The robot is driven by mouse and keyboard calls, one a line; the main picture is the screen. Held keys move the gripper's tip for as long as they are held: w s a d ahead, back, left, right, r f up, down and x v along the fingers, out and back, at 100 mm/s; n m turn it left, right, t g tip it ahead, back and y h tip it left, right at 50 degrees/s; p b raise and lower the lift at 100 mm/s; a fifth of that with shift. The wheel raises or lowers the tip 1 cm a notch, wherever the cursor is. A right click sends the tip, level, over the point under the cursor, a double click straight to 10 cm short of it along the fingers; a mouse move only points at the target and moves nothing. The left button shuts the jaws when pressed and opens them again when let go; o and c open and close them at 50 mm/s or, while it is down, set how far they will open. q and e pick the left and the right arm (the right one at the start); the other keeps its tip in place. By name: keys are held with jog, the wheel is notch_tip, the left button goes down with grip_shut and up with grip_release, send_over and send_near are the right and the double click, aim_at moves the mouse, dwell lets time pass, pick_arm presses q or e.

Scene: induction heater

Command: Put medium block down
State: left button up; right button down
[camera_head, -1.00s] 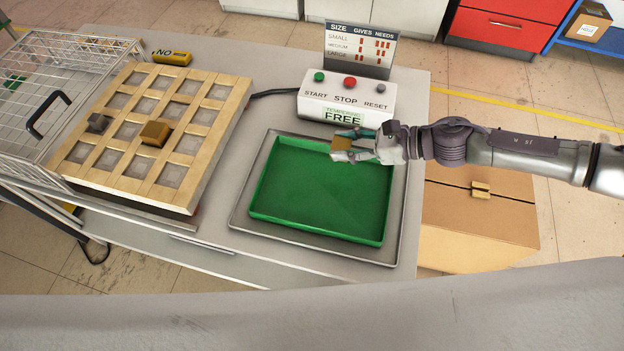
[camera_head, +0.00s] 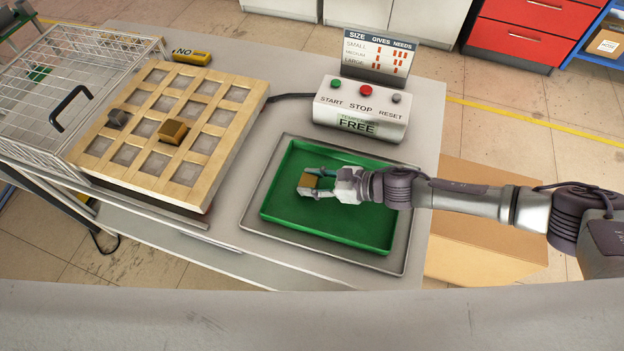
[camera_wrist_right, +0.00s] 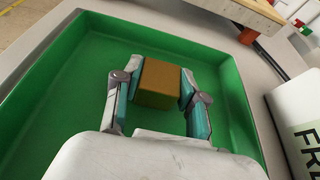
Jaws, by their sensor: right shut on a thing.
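The medium block is a brass-coloured cube (camera_head: 308,181), held between the fingers of my right gripper (camera_head: 317,184) over the green tray (camera_head: 330,236). In the right wrist view the block (camera_wrist_right: 160,82) sits between both fingers of the right gripper (camera_wrist_right: 158,90), with the tray's green floor (camera_wrist_right: 70,100) around and beneath it. I cannot tell whether the block touches the tray floor. The tray holds nothing else that I can see. My left gripper is not in view.
A wooden grid board (camera_head: 205,130) at the left carries a larger brass block (camera_head: 173,131) and a small grey block (camera_head: 118,118). A wire cage lid (camera_head: 75,85) stands beside it. A control box (camera_head: 360,108) with buttons stands behind the tray.

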jog(key=shift+r, duration=0.1)
jog(key=c, duration=0.7)
grip_release()
jog(key=shift+f, duration=0.2)
jog(key=shift+o, duration=0.2)
jog(key=shift+r, duration=0.3)
jog(key=b+v, duration=0.1)
jog(key=v, duration=1.1)
jog(key=shift+f, duration=0.2)
jog(key=shift+d, duration=0.1)
